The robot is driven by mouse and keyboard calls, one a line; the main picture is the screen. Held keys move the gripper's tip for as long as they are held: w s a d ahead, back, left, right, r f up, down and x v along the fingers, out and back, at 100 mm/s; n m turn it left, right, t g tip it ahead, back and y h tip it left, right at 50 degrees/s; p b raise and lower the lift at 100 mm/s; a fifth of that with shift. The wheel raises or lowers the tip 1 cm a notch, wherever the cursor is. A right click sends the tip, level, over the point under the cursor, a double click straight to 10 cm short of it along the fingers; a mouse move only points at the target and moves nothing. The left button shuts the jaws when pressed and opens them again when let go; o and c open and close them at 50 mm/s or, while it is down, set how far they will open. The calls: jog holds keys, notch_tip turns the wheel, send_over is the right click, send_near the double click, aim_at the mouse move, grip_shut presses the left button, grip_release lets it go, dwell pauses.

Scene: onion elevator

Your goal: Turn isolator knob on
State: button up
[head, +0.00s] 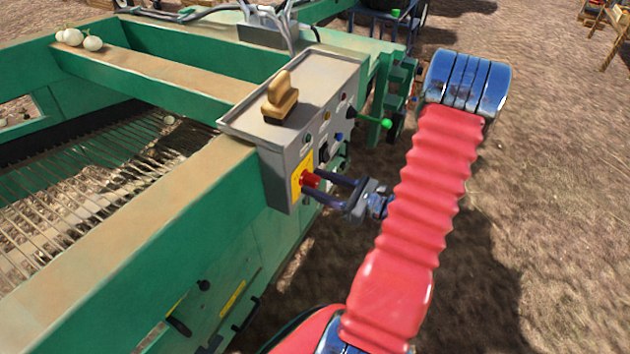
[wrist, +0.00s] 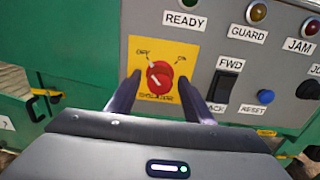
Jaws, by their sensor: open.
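The isolator knob (wrist: 159,74) is red and round with a pale pointer mark, on a yellow plate (wrist: 183,53) marked OFF at upper left and ON at upper right. In the head view the red knob (head: 310,180) sits low on the near face of the grey control box (head: 280,167). My gripper (head: 318,187) is open, with one finger on each side of the knob.
A lever with a green ball (head: 386,124) sticks out from the box. A wooden-handled stamp (head: 281,98) stands on top.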

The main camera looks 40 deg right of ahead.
jog(key=shift+x, duration=0.8)
jog(key=shift+c, duration=0.6)
jog(key=shift+d, duration=0.1)
jog(key=c, duration=0.9)
